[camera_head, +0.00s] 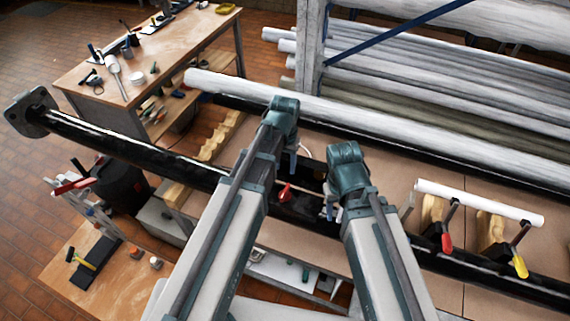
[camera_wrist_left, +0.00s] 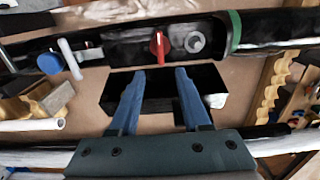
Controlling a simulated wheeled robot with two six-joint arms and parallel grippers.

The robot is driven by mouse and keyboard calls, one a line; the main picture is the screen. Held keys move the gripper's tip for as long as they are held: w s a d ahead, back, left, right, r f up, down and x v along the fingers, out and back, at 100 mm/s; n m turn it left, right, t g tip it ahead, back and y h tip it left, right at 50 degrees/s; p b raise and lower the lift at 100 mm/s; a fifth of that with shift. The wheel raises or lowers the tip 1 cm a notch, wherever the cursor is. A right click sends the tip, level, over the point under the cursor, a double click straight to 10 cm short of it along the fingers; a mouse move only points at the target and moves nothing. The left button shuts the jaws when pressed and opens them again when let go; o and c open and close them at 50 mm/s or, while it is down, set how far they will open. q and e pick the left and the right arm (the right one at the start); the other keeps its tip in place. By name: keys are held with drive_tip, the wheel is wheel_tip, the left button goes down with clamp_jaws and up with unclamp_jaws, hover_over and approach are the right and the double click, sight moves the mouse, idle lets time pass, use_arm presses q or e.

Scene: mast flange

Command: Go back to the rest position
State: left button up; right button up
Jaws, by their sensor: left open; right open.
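My left gripper (camera_head: 292,166) hangs below its wrist over the middle of the bench. In the left wrist view, the left gripper (camera_wrist_left: 160,76) has its two fingers apart with nothing held. A black block (camera_wrist_left: 165,92) lies beyond and below the fingers. My right gripper (camera_head: 328,208) is close by, to the right, pointing down over the mast; its fingers are small and partly hidden by the arm. The long black mast (camera_head: 130,148) runs across the bench, with a flange (camera_head: 28,112) at its left end. My forearms hide its middle part.
A red knob (camera_wrist_left: 159,46) sits on the black fitting, beside a green ring (camera_wrist_left: 233,33). Clamps with red (camera_head: 447,240) and yellow (camera_head: 520,266) handles stand at right, near a white tube (camera_head: 480,202). A pipe rack (camera_head: 420,75) stands behind; a tool table (camera_head: 160,50) is at upper left.

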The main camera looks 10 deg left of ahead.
use_arm(q)
drive_tip(key=shift+f, duration=0.1)
drive_tip(key=s+d+f+b, duration=0.2)
drive_tip(key=s+f+b, duration=0.4)
drive_tip(key=f+b, duration=0.2)
drive_tip(key=s+d+f+m+y+b, duration=0.1)
drive_tip(key=s+d+f+b, duration=0.2)
drive_tip(key=s+f+b, duration=0.4)
drive_tip(key=shift+s+d+f+b, duration=0.25)
drive_tip(key=shift+d+f+b, duration=0.05)
drive_tip(key=shift+f+b, duration=0.65)
idle(0.6)
